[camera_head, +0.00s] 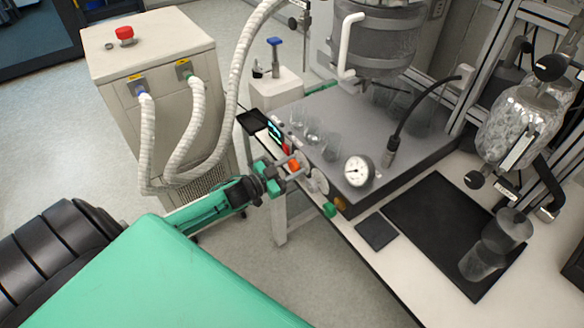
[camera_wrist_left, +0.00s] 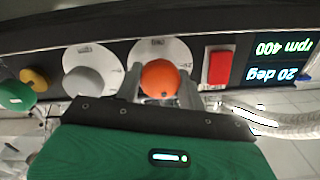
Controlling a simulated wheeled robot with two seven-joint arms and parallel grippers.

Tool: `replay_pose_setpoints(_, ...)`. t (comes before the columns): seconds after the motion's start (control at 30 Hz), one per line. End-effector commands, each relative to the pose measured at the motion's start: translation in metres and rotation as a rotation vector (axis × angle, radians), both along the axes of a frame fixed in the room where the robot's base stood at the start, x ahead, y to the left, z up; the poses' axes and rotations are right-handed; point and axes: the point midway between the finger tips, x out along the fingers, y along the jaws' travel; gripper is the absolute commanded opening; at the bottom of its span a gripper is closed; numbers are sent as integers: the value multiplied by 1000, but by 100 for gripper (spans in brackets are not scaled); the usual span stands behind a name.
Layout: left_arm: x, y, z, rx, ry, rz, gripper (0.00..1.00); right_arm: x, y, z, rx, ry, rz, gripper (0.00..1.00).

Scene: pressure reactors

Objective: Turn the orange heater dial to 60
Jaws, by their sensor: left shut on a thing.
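The orange heater dial (camera_head: 294,166) sits on the front panel of the grey heater base (camera_head: 365,200). In the left wrist view the orange dial (camera_wrist_left: 160,78) has a white scale disc (camera_wrist_left: 158,48) behind it. My left gripper (camera_head: 288,170) reaches it from the left. Its fingers stand on both sides of the dial and are shut on it. The display (camera_wrist_left: 276,62) appears upside down in the wrist view and reads "rpm 400" and "20 deg". The dial's pointer and most of the lower scale are hidden. My right gripper is not in view.
A pressure gauge (camera_head: 358,170) and glass beakers (camera_head: 313,131) stand on the base. A cabinet with hoses (camera_head: 150,65) stands at left.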

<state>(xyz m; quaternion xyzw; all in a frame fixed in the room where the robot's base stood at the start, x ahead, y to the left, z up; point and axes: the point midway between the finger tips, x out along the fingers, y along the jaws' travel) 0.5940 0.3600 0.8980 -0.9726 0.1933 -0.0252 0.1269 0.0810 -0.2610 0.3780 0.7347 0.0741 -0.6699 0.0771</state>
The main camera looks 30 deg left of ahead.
Motion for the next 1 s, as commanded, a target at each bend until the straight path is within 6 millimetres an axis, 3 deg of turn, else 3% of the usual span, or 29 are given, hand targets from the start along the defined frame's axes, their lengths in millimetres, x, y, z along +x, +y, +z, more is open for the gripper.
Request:
replay_pose_setpoints(0.6,0,-1,-2,500,-207,0,17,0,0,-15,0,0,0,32)
replay_pose_setpoints(1.0,0,-1,-1,658,-272,0,17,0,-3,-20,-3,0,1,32)
